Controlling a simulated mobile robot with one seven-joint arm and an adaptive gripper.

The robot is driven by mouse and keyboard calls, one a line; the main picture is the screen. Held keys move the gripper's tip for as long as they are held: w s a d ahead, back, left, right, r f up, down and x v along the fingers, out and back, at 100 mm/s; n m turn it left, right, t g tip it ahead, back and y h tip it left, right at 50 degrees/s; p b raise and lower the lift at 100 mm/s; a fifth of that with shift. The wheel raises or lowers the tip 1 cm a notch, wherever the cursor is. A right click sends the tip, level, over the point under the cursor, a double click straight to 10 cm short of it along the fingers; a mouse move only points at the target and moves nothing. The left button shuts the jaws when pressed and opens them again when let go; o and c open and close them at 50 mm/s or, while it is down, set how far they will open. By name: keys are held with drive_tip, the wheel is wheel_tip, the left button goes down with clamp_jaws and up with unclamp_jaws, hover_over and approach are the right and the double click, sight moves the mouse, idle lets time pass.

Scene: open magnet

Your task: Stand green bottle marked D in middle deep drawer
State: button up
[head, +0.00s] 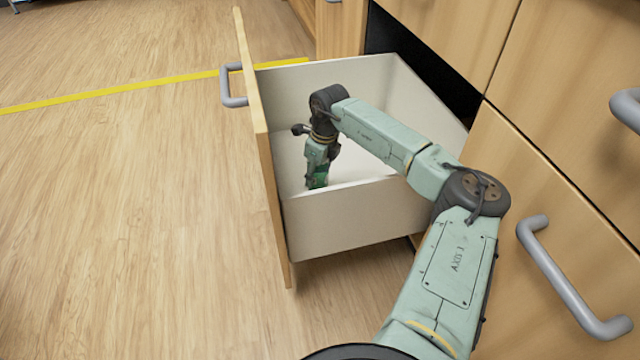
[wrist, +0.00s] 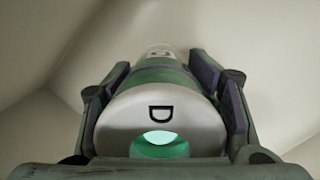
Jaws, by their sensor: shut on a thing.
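The green bottle marked D (wrist: 158,105) is between the fingers of my gripper (wrist: 162,92) in the wrist view. In the head view, my gripper (head: 318,172) points down inside the open deep drawer (head: 350,215). A small green part of the bottle (head: 319,180) shows at the gripper's lower end, just behind the drawer's near side wall. The gripper is shut on the bottle. The bottle's base is hidden, so I cannot tell whether it touches the drawer floor.
The drawer is pulled out from a wooden cabinet, with its wooden front and grey handle (head: 233,85) at left. It has no other objects visible inside. Other cabinet handles (head: 570,280) stick out at right. The wood floor (head: 120,200) at left is clear, crossed by a yellow line (head: 150,85).

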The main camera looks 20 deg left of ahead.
sight(317, 183)
drive_tip(key=shift+f+b, duration=0.45)
drive_tip(key=shift+f, duration=1.55)
drive_tip(key=shift+f, duration=0.15)
drive_tip(key=o, duration=1.7)
drive_tip(key=r+p, duration=0.3)
drive_tip(key=r, duration=0.1)
drive_tip(key=d+r+p, duration=0.1)
drive_tip(key=r+p, duration=0.1)
drive_tip(key=r, duration=0.2)
drive_tip(key=r+p, duration=0.3)
drive_tip(key=r, duration=0.1)
drive_tip(key=shift+s+d+p, duration=0.15)
drive_tip(key=shift+d+p, duration=0.2)
